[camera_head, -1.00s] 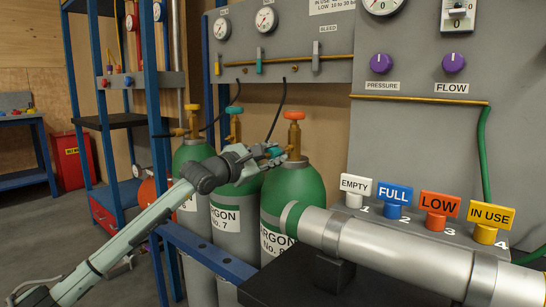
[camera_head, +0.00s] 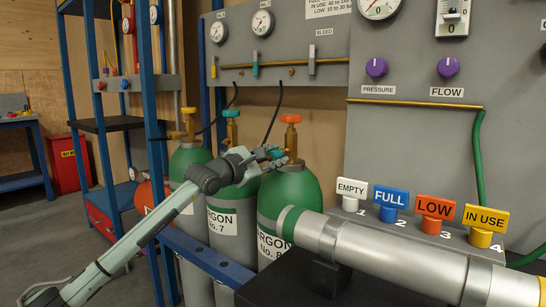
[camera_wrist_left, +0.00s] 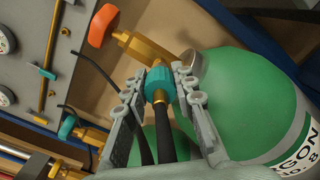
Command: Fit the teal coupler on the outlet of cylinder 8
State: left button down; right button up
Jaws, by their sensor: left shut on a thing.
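Cylinder 8 (camera_head: 292,190) stands upright with a green shoulder, a brass valve and an orange handwheel (camera_head: 291,118). In the left wrist view its handwheel (camera_wrist_left: 103,26) and brass valve (camera_wrist_left: 132,43) show at the top. My left gripper (camera_head: 276,156) is beside this valve. It is shut on the teal coupler (camera_wrist_left: 160,82), which has a brass collar and a black hose (camera_wrist_left: 165,130) trailing from it. The coupler's far end is right at the valve's brass body; I cannot tell whether it is seated on the outlet. My right gripper is not in view.
Cylinder 7 (camera_head: 232,195) stands just left, with a teal handwheel. A blue rail (camera_head: 205,256) runs in front of the cylinders. A large silver tube (camera_head: 400,265) lies across the right foreground. Several coloured status tags (camera_head: 433,208) stand behind it. A gauge panel (camera_head: 280,60) is behind.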

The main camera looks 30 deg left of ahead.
pick_arm(q)
jog(key=shift+w, duration=0.3)
jog(key=shift+r, duration=0.15)
dwell(0.3)
jog(key=c, duration=1.7)
grip_release()
jog(key=o, duration=0.5)
jog(key=shift+w, duration=0.1)
jog(key=shift+o, duration=0.2)
jog(key=shift+f, duration=0.2)
